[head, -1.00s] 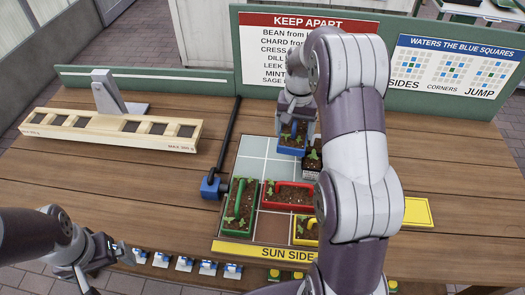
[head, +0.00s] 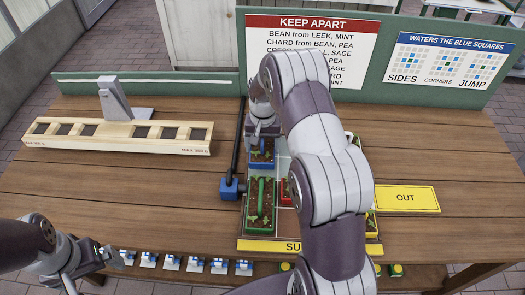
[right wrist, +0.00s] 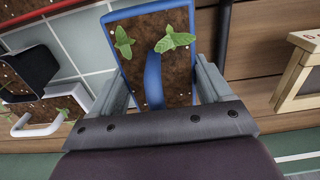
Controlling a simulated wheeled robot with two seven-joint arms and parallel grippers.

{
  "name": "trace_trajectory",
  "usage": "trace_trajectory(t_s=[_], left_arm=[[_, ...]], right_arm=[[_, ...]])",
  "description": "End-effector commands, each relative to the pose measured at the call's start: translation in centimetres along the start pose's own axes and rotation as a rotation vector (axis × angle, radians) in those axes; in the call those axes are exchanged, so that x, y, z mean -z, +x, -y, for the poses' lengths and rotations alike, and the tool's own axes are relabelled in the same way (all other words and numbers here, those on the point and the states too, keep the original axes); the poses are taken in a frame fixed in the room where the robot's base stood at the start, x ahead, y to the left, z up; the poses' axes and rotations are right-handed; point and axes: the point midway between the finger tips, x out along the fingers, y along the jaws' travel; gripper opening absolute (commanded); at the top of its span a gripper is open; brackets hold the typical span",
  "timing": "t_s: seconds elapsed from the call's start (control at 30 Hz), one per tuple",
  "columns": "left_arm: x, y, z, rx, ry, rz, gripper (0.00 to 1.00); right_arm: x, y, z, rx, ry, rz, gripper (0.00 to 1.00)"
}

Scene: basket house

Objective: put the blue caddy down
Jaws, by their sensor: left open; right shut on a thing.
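The blue caddy (head: 261,158), with soil and green seedlings, is over the back left squares of the planting grid (head: 286,147). My right gripper (head: 263,130) is shut on its blue handle (right wrist: 154,80), above the soil. In the right wrist view the blue caddy (right wrist: 139,50) sits between the fingers, over or on pale tiles; I cannot tell whether it touches them. The green caddy (head: 260,203) is just in front of it. The red caddy (head: 285,192) is partly hidden by my right arm. My left gripper (head: 108,262) is open and empty at the front left.
A black caddy (right wrist: 28,68) and a white-handled caddy (right wrist: 50,125) show in the right wrist view. A blue block (head: 230,188) on a black bar borders the grid's left side. A wooden rack (head: 120,143) stands further left. The yellow OUT mat (head: 407,199) is bare.

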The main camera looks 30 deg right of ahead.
Motion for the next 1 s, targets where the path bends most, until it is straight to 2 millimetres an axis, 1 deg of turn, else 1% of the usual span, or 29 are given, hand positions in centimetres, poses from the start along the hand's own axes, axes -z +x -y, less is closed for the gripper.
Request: trace_trajectory(t_s=[0.2, 0.27, 0.47, 0.67, 0.7, 0.73, 0.77, 1.0], left_arm=[[0.1, -0.6, 0.0, 0.000, 0.000, 0.000, 1.00], [0.1, -0.6, 0.0, 0.000, 0.000, 0.000, 1.00], [0.1, -0.4, 0.0, 0.000, 0.000, 0.000, 1.00], [0.0, -0.1, 0.0, 0.000, 0.000, 0.000, 1.00], [0.0, -0.1, 0.0, 0.000, 0.000, 0.000, 1.00], [0.0, -0.2, 0.0, 0.000, 0.000, 0.000, 1.00], [0.0, -0.2, 0.0, 0.000, 0.000, 0.000, 1.00], [0.0, -0.1, 0.0, 0.000, 0.000, 0.000, 1.00]], right_arm=[[-0.1, 3.5, 0.0, -0.001, 0.000, 0.003, 0.38], [0.0, 3.8, 0.0, 0.000, 0.000, 0.000, 0.38], [0.0, 3.8, 0.0, 0.000, 0.000, 0.000, 0.38], [-0.1, 4.5, -0.1, -0.001, 0.000, 0.001, 0.38], [-0.1, 4.5, -0.1, -0.001, 0.000, 0.002, 0.88], [-0.1, 4.5, -0.1, -0.001, 0.000, 0.002, 0.98], [-0.1, 4.5, -0.1, -0.001, 0.000, 0.003, 1.00], [-0.3, 4.7, 0.0, -0.001, 0.000, 0.006, 1.00]])
